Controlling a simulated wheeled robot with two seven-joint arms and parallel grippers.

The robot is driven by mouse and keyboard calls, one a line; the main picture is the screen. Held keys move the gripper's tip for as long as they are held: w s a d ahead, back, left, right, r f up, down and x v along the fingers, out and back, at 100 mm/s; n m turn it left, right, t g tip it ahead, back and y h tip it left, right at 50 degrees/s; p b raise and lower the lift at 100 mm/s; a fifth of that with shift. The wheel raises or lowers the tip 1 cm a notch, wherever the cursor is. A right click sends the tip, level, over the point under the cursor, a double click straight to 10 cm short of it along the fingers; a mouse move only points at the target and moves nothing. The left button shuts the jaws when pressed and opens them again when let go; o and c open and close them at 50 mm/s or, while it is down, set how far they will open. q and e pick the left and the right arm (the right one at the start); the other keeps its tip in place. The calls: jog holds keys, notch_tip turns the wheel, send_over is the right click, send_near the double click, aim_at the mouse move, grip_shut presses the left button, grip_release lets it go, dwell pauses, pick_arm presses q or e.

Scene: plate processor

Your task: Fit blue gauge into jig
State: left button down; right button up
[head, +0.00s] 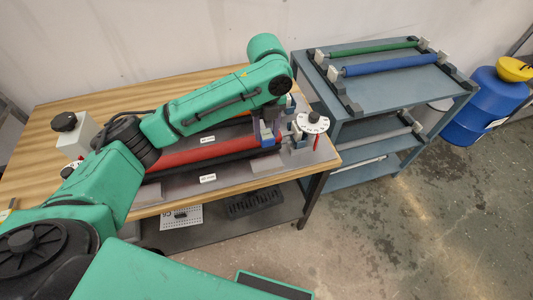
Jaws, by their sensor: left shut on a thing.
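The blue gauge (383,65) is a long blue bar resting across black holders on top of the blue-grey cart at the right. The jig (262,168) is a grey plate with end fittings on the wooden table. A red gauge (190,154) lies along it, with a blue part near its right end. My left gripper (267,136) is shut at the right end of the red gauge and appears to grip it there. My arm hides part of the jig and of the red gauge's far side. My right gripper is out of view.
A white dial (313,122) stands at the jig's right end, close to my left gripper. A green gauge (373,48) lies behind the blue one on the cart (395,88). A blue barrel (480,112) stands at the far right. The floor in front of the cart is clear.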

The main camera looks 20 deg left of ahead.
pick_arm(q)
notch_tip(320, 180, down, 10)
jog(key=shift+f+p, duration=0.2)
jog(key=shift+p, duration=0.55)
jog(key=shift+f, duration=0.1)
jog(key=shift+f, duration=0.25)
jog(key=shift+c, duration=1.8)
grip_release()
jog(key=shift+r, duration=0.1)
